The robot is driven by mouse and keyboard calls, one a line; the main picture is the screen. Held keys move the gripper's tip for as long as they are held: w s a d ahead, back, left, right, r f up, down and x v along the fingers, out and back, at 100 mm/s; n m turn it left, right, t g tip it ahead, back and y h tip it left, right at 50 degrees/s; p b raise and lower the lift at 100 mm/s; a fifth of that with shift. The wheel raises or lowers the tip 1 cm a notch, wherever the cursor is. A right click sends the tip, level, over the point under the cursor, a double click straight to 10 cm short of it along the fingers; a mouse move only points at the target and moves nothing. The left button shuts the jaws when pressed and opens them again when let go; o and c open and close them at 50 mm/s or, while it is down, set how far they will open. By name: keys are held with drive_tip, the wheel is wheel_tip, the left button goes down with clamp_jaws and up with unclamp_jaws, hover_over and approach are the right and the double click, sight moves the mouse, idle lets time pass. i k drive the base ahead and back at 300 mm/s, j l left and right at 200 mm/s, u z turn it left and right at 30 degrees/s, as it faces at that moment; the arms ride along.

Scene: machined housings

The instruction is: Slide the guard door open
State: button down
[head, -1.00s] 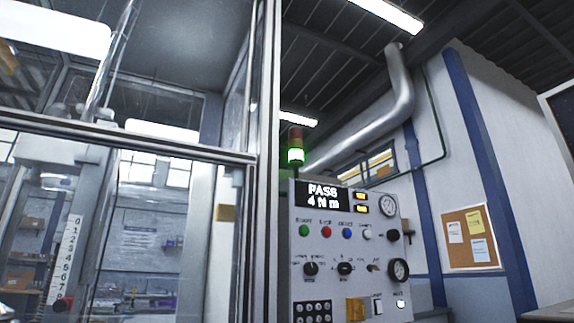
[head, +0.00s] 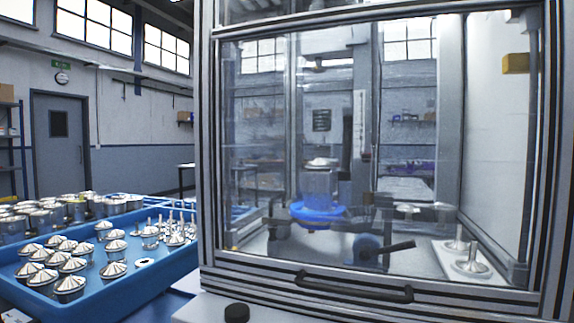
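The guard door (head: 420,120) is a large clear pane in a grey metal frame, on the front of the test cabinet. It is down and covers the cabinet's front opening. A dark bar handle (head: 353,288) runs along its bottom rail. Through the pane I see a blue round fixture (head: 318,213) with a clear cylinder on it and a dark lever (head: 390,247) beside it. My gripper is not in view.
A blue tray (head: 130,290) of several cone-topped metal housings (head: 70,285) stands left of the cabinet. A black knob (head: 237,312) sits on the pale ledge before the cabinet. Metal parts (head: 470,258) stand on a white plate inside, at right.

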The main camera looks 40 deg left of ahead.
sight(367, 282)
drive_tip(key=j+u, duration=0.15)
drive_tip(key=u, duration=0.85)
drive_tip(key=k+j, duration=0.05)
